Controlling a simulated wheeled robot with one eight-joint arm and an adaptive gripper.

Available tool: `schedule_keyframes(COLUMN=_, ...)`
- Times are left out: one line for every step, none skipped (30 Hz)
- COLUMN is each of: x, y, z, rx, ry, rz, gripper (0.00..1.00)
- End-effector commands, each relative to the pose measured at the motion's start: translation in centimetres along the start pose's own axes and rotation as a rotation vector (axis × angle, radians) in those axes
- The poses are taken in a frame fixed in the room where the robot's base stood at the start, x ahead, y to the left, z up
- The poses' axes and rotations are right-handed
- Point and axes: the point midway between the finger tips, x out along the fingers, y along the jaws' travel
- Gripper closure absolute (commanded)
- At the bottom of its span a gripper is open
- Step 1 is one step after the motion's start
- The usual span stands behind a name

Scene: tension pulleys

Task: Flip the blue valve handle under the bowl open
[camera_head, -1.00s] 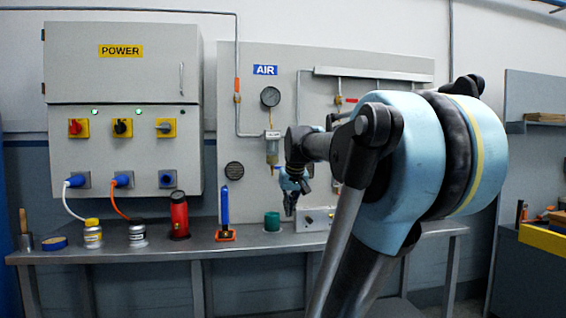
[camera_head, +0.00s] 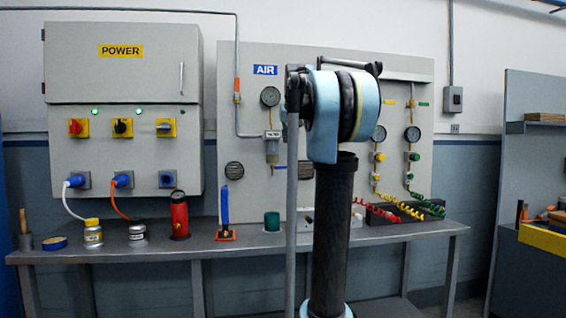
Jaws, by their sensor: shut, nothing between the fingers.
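The filter bowl (camera_head: 271,152) is a clear, pale cup hanging under the air line on the grey panel, left of my arm. A tiny blue valve handle (camera_head: 274,169) shows just below it. It is too small to tell which way the handle is turned. My arm stands upright in front of the panel, just right of the bowl, and a light blue joint covers part of the panel. My gripper does not show; the arm appears to hide it.
A round gauge (camera_head: 270,97) sits above the bowl. The bench (camera_head: 245,243) below holds a green cup (camera_head: 271,221), a blue-handled tool (camera_head: 225,213) and a red cylinder (camera_head: 179,215). A dark tray (camera_head: 400,212) with coiled hoses lies right of my arm.

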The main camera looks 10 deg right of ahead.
Motion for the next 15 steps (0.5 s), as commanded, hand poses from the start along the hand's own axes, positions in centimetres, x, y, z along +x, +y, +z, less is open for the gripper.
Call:
schedule_keyframes(x=-0.01, y=0.08, z=-0.44, rx=0.000, ry=0.004, rz=0.001, gripper=1.00)
schedule_keyframes(x=-0.03, y=0.11, z=-0.61, rx=0.000, ry=0.006, rz=0.001, gripper=1.00)
schedule_keyframes(x=-0.04, y=0.13, z=-0.77, rx=0.000, ry=0.008, rz=0.001, gripper=1.00)
schedule_keyframes(x=-0.04, y=0.14, z=-0.83, rx=0.000, ry=0.009, rz=0.001, gripper=1.00)
schedule_keyframes(x=-0.04, y=0.14, z=-0.87, rx=0.000, ry=0.009, rz=0.001, gripper=1.00)
schedule_keyframes(x=-0.04, y=0.15, z=-0.89, rx=0.000, ry=0.010, rz=0.001, gripper=1.00)
schedule_keyframes(x=-0.04, y=0.15, z=-0.88, rx=0.000, ry=0.010, rz=0.001, gripper=1.00)
schedule_keyframes(x=-0.04, y=0.14, z=-0.87, rx=0.000, ry=0.009, rz=0.001, gripper=1.00)
schedule_keyframes(x=-0.04, y=0.14, z=-0.86, rx=0.000, ry=0.009, rz=0.001, gripper=1.00)
schedule_keyframes(x=-0.04, y=0.14, z=-0.85, rx=0.000, ry=0.009, rz=0.001, gripper=1.00)
schedule_keyframes(x=-0.03, y=0.14, z=-0.85, rx=0.000, ry=0.009, rz=0.001, gripper=1.00)
schedule_keyframes(x=-0.03, y=0.14, z=-0.84, rx=0.000, ry=0.009, rz=0.001, gripper=1.00)
schedule_keyframes(x=-0.01, y=0.14, z=-0.84, rx=0.000, ry=0.009, rz=0.001, gripper=1.00)
schedule_keyframes(x=0.04, y=0.14, z=-0.84, rx=0.000, ry=0.009, rz=0.001, gripper=1.00)
schedule_keyframes(x=0.16, y=0.14, z=-0.84, rx=0.000, ry=0.009, rz=0.001, gripper=1.00)
